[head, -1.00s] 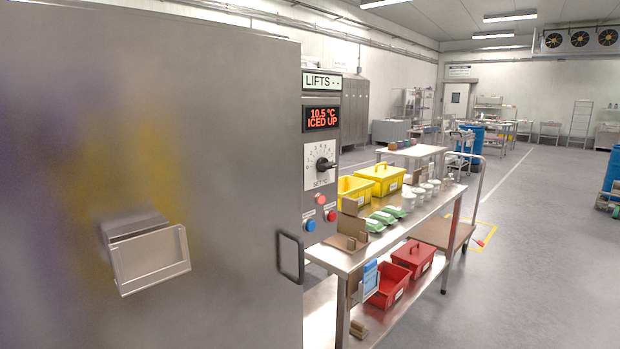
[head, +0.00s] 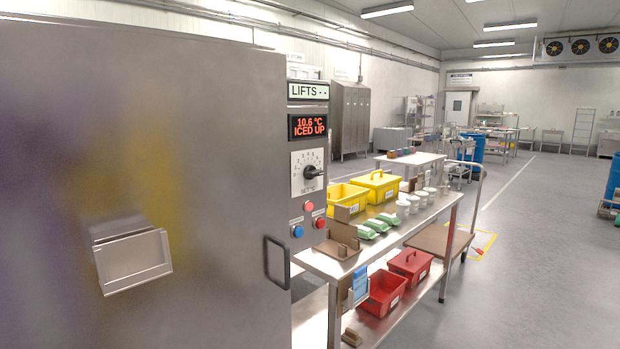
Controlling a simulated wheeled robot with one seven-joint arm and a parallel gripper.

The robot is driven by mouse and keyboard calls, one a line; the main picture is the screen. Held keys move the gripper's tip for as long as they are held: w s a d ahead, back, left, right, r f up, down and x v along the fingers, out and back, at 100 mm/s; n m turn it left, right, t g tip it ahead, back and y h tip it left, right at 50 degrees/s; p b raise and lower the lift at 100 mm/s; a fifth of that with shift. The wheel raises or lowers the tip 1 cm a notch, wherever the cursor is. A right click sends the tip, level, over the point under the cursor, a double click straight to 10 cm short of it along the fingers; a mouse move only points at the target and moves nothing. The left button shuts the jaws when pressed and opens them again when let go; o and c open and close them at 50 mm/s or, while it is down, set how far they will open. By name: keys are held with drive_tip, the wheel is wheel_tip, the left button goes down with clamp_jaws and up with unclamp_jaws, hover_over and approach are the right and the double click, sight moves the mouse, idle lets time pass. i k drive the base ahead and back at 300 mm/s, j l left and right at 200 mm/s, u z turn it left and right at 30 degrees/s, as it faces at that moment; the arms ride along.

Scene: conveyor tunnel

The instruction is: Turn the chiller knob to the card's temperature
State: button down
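The chiller (head: 200,180) is a large steel cabinet filling the left of the head view. On its narrow side panel, the black knob (head: 310,172) sits on a white dial plate with small numbers around it. Its pointer looks turned to the right; I cannot read the exact setting. Above it, a red-lit display (head: 308,126) reads 10.6 °C, ICED UP. A sign (head: 309,91) above that reads LIFTS - -. My gripper is not in view.
Red (head: 320,223) and blue (head: 297,231) buttons sit below the dial. A black handle (head: 276,262) sticks out at the chiller's edge. A steel table (head: 425,215) with yellow bins (head: 375,187) and red bins (head: 410,266) stands close right.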

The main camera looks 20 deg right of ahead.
sight(310, 172)
drive_tip(key=i+l+u, duration=0.1)
drive_tip(key=l, duration=0.3)
drive_tip(key=i+l, duration=0.2)
drive_tip(key=l, duration=0.2)
drive_tip(key=i+l+u, duration=0.15)
drive_tip(key=l, duration=0.25)
drive_tip(key=i+l+u, duration=0.1)
drive_tip(key=l, duration=0.35)
drive_tip(key=i+l, duration=0.15)
drive_tip(key=l, duration=0.3)
drive_tip(key=i+l+u, duration=0.15)
drive_tip(key=l, duration=0.25)
